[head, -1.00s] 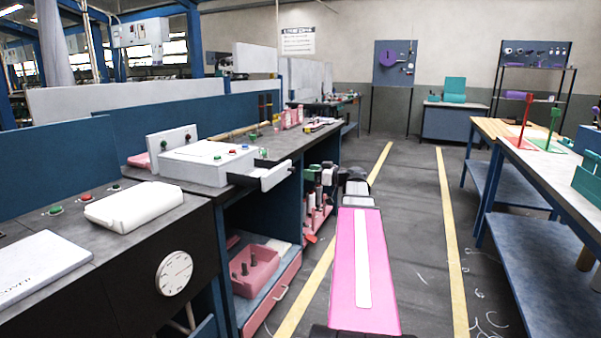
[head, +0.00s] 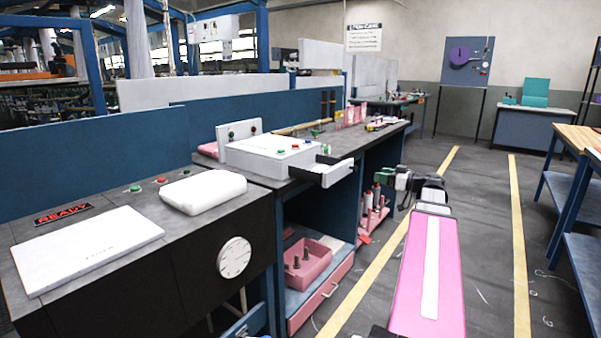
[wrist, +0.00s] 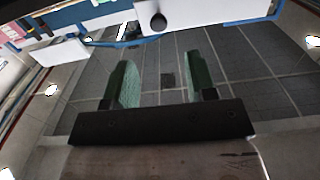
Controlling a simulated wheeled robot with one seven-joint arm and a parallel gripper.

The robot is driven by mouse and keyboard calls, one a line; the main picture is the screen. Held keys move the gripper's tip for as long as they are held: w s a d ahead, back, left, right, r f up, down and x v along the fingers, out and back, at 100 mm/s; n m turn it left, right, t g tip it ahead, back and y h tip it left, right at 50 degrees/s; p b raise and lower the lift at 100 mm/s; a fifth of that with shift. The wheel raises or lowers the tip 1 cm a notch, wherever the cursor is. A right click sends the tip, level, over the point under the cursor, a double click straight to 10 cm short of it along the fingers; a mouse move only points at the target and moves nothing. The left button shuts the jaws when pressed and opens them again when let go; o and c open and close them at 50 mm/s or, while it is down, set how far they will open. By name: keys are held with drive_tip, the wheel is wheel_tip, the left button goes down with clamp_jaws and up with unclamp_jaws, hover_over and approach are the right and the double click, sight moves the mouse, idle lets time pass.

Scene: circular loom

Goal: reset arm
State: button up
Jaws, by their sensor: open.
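My arm, with a pink link, reaches forward over the floor aisle in the head view, to the right of the workbench. My gripper shows in the wrist view (wrist: 163,85), with two green fingers set wide apart. It is open and nothing is between the fingers. Behind them I see grey tiled floor (wrist: 230,60).
A workbench (head: 85,245) along the left holds a white control box (head: 270,155) and a white pad (head: 203,190). A pink tray (head: 305,262) sits on the shelf below. A wooden-topped table (head: 578,138) stands at the right. The aisle between yellow lines (head: 519,240) is clear.

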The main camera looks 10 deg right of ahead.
drive_tip(key=s+a+f+m+g+h, duration=0.2)
drive_tip(key=a+f+g, duration=0.2)
drive_tip(key=a+f, duration=0.55)
drive_tip(key=s+a+f+m+g+h, duration=0.1)
drive_tip(key=a+f+m+g+h, duration=0.15)
drive_tip(key=a+f, duration=0.7)
drive_tip(key=s+a+f+m+g+h, duration=0.2)
drive_tip(key=s+a+f+g+h, duration=0.1)
drive_tip(key=s+f, duration=0.3)
drive_tip(key=s+a+f+m+g+h, duration=0.2)
drive_tip(key=s+a+f+g+h, duration=0.1)
drive_tip(key=f, duration=0.7)
drive_tip(key=s+a+h, duration=0.1)
drive_tip(key=s+h, duration=0.1)
drive_tip(key=s, duration=0.1)
drive_tip(key=shift+s+a+f, duration=0.15)
drive_tip(key=shift+f, duration=0.25)
